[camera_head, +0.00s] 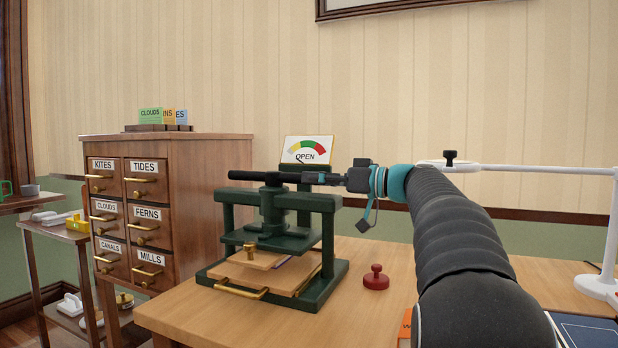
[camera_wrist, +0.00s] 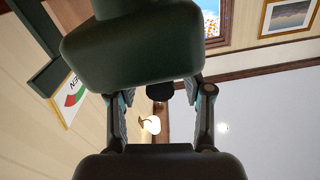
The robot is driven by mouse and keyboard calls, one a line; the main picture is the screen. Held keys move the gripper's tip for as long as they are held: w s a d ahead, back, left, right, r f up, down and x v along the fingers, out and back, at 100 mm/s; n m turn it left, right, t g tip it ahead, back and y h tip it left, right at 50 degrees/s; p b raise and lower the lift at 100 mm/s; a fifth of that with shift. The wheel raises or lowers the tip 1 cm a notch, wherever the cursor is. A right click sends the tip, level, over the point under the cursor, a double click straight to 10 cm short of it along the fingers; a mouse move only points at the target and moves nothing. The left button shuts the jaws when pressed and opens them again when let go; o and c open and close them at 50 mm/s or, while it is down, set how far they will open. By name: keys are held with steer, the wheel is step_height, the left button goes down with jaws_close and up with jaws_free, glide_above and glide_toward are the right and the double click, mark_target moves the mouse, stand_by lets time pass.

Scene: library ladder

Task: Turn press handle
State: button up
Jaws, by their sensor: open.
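The dark green press (camera_head: 332,235) stands on the wooden table. Its dark handle bar (camera_head: 248,175) lies level across the top of the screw. My gripper (camera_head: 336,180) is at the right end of this bar, level with it and overlapping it in the head view. In the wrist view my gripper (camera_wrist: 160,112) shows open, with a finger on each side. A small black rounded end lies between the fingers; I cannot tell whether they touch it. A card behind the press carries a coloured dial (camera_head: 309,148) and reads OPEN. A large dark shape hides much of the wrist view.
A labelled drawer cabinet (camera_head: 200,165) is at left. A white stand (camera_head: 606,240) with a long arm is at right. The table front between is partly clear.

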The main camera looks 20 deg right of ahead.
steer(key=shift+x, duration=1.1)
jaws_close()
